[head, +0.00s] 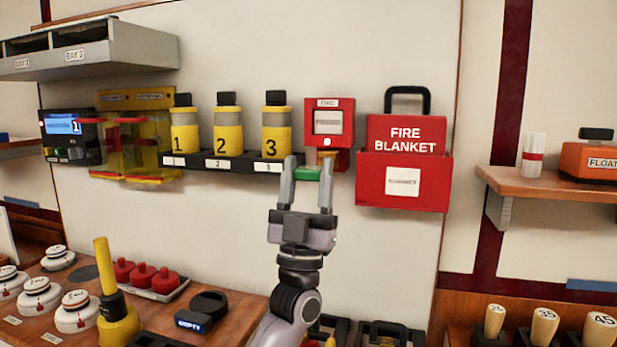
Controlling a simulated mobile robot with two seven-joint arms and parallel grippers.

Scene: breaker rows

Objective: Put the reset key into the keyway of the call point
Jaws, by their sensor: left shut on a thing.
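The call point (329,121) is a red box marked FIRE with a pale square window, mounted on the wall in the middle of the head view. Its keyway cannot be made out; a small orange-yellow part (327,154) shows at its lower edge. My left gripper (308,168) is raised just below and slightly left of the call point. It is shut on a small green piece, apparently the reset key (307,174), which shows between its fingers. The right fingertip overlaps the call point's lower edge in view; I cannot tell whether they touch. My right gripper is not in view.
A red fire blanket case (403,163) hangs close to the right of the call point. Yellow canisters numbered 1 to 3 (226,132) stand on a black rack (213,162) to the left. Below is a wooden bench (235,325) with detectors, red domes and a yellow-handled tool.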

